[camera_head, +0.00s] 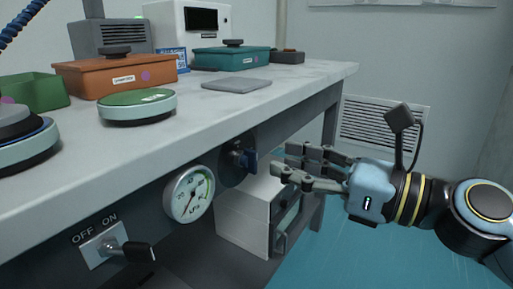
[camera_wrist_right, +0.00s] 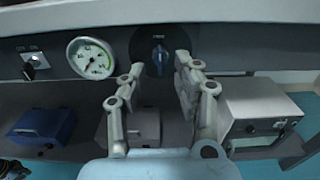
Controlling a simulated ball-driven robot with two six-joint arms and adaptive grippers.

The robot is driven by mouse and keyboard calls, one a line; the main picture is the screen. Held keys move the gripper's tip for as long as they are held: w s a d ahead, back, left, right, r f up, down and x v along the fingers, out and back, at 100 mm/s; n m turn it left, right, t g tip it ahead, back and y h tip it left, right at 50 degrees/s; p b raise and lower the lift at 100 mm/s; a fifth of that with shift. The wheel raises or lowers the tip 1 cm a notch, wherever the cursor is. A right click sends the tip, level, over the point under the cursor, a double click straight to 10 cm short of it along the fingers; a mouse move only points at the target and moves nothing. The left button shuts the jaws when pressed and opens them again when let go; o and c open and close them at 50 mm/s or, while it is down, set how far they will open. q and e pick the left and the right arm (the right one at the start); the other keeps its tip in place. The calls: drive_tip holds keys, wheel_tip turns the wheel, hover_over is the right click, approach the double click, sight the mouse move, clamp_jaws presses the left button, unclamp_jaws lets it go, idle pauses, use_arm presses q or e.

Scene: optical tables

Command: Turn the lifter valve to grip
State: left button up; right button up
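The lifter valve (camera_head: 244,159) is a blue knob on a round dark plate on the bench's front panel, right of the gauge. In the right wrist view the blue knob (camera_wrist_right: 159,57) stands about upright beneath a small label too blurred to read. My right gripper (camera_head: 283,160) is open and empty, its fingers pointing at the knob from the right with a gap between. In the wrist view the knob appears between the two spread fingers. My left gripper is not in view.
A pressure gauge (camera_head: 188,194) and an OFF/ON switch (camera_head: 106,246) sit left of the valve on the same panel. The bench top (camera_head: 215,110) overhangs above, carrying lidded boxes. A white-grey box (camera_head: 246,218) stands below the valve. Open floor lies to the right.

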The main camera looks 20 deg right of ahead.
sight(257, 154)
drive_tip(key=x, duration=0.6)
drive_tip(key=shift+w+a, duration=0.1)
drive_tip(key=shift+w, duration=0.05)
drive_tip(key=shift+f, duration=0.1)
clamp_jaws()
